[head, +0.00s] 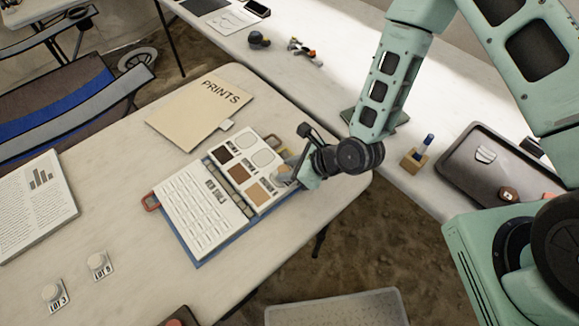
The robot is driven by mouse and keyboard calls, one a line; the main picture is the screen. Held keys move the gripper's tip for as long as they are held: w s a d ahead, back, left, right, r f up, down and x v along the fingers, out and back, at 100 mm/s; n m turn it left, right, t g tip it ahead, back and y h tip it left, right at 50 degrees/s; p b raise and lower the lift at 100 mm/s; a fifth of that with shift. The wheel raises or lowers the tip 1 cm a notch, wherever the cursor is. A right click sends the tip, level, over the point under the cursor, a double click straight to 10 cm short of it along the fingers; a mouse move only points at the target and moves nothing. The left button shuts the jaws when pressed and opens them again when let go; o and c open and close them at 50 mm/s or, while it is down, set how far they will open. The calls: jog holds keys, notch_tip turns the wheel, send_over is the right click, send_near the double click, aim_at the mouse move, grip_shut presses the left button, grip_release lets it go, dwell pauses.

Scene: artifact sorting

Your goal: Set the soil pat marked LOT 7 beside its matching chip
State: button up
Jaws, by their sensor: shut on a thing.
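The open chart book (209,199) lies on the near table. Its upper right page has dark brown, brown and tan chips (239,174) and paler ones beside them. My gripper (287,174) is at that page's right edge, low and close to the tan chip. It is shut on a small pale thing, probably a soil pat, mostly hidden by the fingers. I cannot read a LOT 7 mark on it. Two pale round pats on cards, one marked LOT 3 (53,292) and one seemingly LOT 9 (98,262), lie at the lower left.
A PRINTS folder (201,108) lies behind the book, and a printed sheet stack (35,205) is at the left. A dark tray (470,160) and a small wooden block (415,160) stand on the right table. Bare tabletop lies left of the book.

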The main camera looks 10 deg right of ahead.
jog(key=shift+f, duration=0.35)
jog(key=o, duration=1.1)
jog(key=shift+d, duration=0.1)
jog(key=p+v, duration=1)
jog(key=v, duration=0.7)
jog(key=shift+r+p, duration=0.15)
jog(key=shift+p, duration=0.2)
